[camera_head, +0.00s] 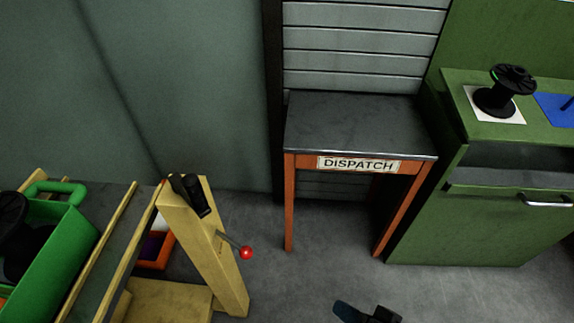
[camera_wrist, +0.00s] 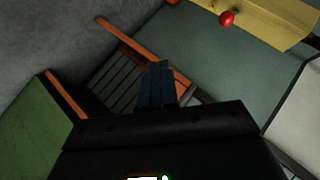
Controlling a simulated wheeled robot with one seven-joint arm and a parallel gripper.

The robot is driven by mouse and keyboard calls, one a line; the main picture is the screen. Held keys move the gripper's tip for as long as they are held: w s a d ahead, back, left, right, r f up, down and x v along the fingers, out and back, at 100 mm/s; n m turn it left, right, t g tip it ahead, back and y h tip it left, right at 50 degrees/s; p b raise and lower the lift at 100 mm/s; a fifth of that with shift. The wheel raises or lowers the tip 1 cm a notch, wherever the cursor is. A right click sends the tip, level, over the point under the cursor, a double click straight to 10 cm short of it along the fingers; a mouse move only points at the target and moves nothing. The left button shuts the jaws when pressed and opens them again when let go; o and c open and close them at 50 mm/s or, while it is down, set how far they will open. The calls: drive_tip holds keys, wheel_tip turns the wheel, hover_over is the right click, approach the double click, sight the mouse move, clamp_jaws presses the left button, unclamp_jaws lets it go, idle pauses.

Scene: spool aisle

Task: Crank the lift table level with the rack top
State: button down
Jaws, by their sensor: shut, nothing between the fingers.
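A yellow post (camera_head: 212,250) of the lift table stands at the lower left of the head view. A crank arm ending in a red knob (camera_head: 246,253) sticks out from its right side. The red knob also shows at the top of the wrist view (camera_wrist: 227,18), beside the yellow post (camera_wrist: 275,22). My gripper (camera_head: 342,308) is at the bottom edge of the head view, to the right of the knob and apart from it. In the wrist view its fingers (camera_wrist: 157,70) are together and empty. Which surface is the rack top I cannot tell.
Yellow rails (camera_head: 105,240) and a green crate (camera_head: 65,255) holding a black spool are at left. An orange bin (camera_head: 155,262) sits below. A dispatch table (camera_head: 360,120) stands mid-view. A green cabinet (camera_head: 480,215) with a spool (camera_head: 505,92) on top is at right. Floor between is clear.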

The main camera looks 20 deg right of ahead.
drive_tip(key=w+a+r+g+y, duration=0.15)
drive_tip(key=w+a+y, duration=0.25)
drive_tip(key=w, duration=0.6)
drive_tip(key=w+r+n+g+y, duration=0.3)
drive_tip(key=w+r+y, duration=0.25)
drive_tip(key=r, duration=0.45)
drive_tip(key=w+r+n+g+y, duration=0.35)
drive_tip(key=w+r, duration=0.35)
drive_tip(key=r, duration=0.4)
drive_tip(key=p, duration=0.3)
approach(182, 178)
drive_tip(key=w+f, duration=0.4)
drive_tip(key=w, duration=0.1)
drive_tip(key=shift+m+g+y, duration=0.3)
drive_tip(key=shift+m, duration=0.05)
drive_tip(key=shift+s+a+f+p, duration=0.15)
drive_tip(key=shift+s+a, duration=0.25)
drive_tip(key=shift+a, duration=0.35)
drive_tip(key=shift+s+a+r+p, duration=0.1)
drive_tip(key=shift+s+a+p, duration=0.1)
drive_tip(key=shift+s+a, duration=0.4)
drive_tip(key=shift+s+a+f+p, duration=0.1)
drive_tip(key=shift+s+a+p, duration=0.1)
drive_tip(key=shift+a, duration=0.7)
drive_tip(key=shift+s, duration=0.1)
